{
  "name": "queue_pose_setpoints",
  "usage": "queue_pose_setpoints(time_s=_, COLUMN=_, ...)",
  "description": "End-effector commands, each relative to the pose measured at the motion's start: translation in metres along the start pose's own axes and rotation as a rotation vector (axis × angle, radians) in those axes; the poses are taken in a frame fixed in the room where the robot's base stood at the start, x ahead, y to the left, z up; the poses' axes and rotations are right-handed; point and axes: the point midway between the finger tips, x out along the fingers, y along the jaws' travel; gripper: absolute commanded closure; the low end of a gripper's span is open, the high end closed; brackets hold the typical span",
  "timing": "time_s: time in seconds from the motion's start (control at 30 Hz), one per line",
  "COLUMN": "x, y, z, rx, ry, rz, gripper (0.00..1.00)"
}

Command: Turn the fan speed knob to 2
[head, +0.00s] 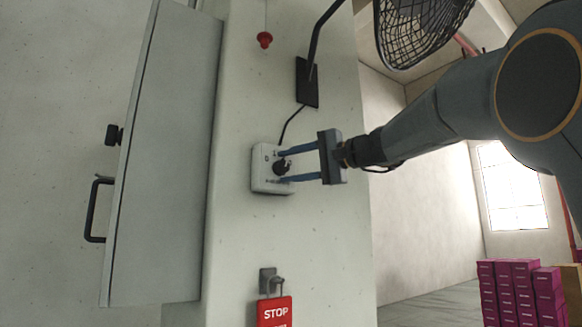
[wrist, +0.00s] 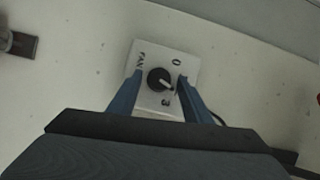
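The fan speed knob (wrist: 160,79) is round and black with a pale pointer line, on a white switch plate (wrist: 148,57) marked FAN, 0 and 3. In the wrist view its pointer aims to the lower right, between the 3 and my right-hand finger. Any other numerals are hidden, probably behind that finger. My gripper (wrist: 159,78) is open, with one blue finger on each side of the knob and a gap showing on both sides. In the head view the switch box (head: 267,181) is on the pillar, and my gripper (head: 284,166) reaches it from the right.
The fan (head: 425,30) with a wire cage is mounted above right of the switch. A grey cabinet door (head: 165,160) with a black handle is at left. A red knob (head: 264,40) is above, and a red STOP tag (head: 274,312) hangs below. Magenta boxes (head: 515,290) stand lower right.

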Motion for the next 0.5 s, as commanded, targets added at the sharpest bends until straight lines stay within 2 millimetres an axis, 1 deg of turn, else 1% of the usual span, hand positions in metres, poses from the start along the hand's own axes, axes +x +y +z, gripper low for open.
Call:
queue_pose_setpoints(time_s=0.13, x=-0.002, y=0.001, z=0.000, rx=0.000, ry=-0.001, rz=0.000, gripper=0.55)
queue_pose_setpoints(time_s=0.23, x=-0.010, y=0.001, z=0.000, rx=-0.001, ry=0.000, rz=0.000, gripper=0.55)
queue_pose_setpoints(time_s=0.5, x=-0.054, y=0.002, z=-0.001, rx=-0.001, ry=0.003, rz=0.000, gripper=0.55)
